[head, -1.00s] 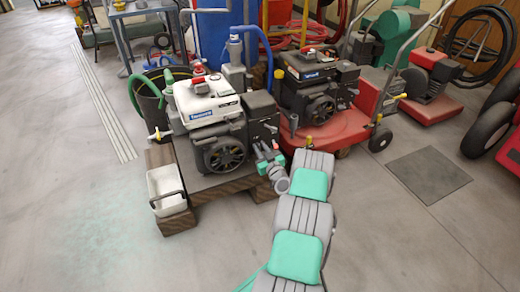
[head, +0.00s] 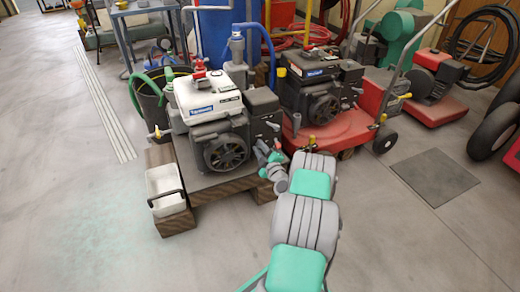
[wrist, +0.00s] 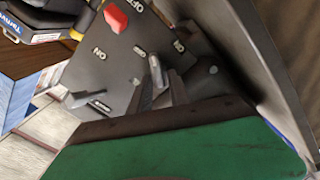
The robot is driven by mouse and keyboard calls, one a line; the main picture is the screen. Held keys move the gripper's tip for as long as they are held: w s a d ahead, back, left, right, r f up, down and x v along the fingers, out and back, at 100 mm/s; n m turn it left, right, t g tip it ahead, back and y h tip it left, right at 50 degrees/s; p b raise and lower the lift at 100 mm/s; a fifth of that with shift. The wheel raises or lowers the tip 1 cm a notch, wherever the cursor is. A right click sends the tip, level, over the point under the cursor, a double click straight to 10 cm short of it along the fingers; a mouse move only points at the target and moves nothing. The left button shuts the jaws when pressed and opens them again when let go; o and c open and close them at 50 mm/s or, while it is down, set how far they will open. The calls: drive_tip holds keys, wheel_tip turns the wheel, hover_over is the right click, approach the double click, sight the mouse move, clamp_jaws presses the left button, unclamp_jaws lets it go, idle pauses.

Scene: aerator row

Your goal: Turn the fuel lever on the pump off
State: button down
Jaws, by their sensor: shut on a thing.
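The pump (head: 212,118), with a white tank and a dark engine, stands on a low wooden base. My gripper (head: 262,150) reaches its right side in the head view. In the wrist view, a dark grey control panel carries a red switch (wrist: 116,17) and several small grey levers. One grey lever (wrist: 157,70) rises between my gripper's fingertips (wrist: 160,88), and my gripper is shut on it. Another grey lever (wrist: 80,98) lies to the left, clear of the fingers. The held lever's lower part is partly hidden by the fingers.
A white bin (head: 165,190) hangs at the base's front left. A red wheeled machine (head: 330,125) with a black engine stands close on the right. A dark wall-like surface (wrist: 270,50) is near the gripper's right in the wrist view. Open floor lies in front.

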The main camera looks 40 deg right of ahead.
drive_tip(key=n, duration=0.6)
drive_tip(key=shift+a+f+n, duration=0.1)
drive_tip(key=shift+f+n, duration=0.2)
drive_tip(key=shift+f, duration=0.1)
idle(0.3)
drive_tip(key=c, duration=1.5)
unclamp_jaws()
drive_tip(key=shift+o, duration=0.2)
drive_tip(key=p+v, duration=0.2)
drive_tip(key=v, duration=0.5)
drive_tip(key=shift+s, duration=0.35)
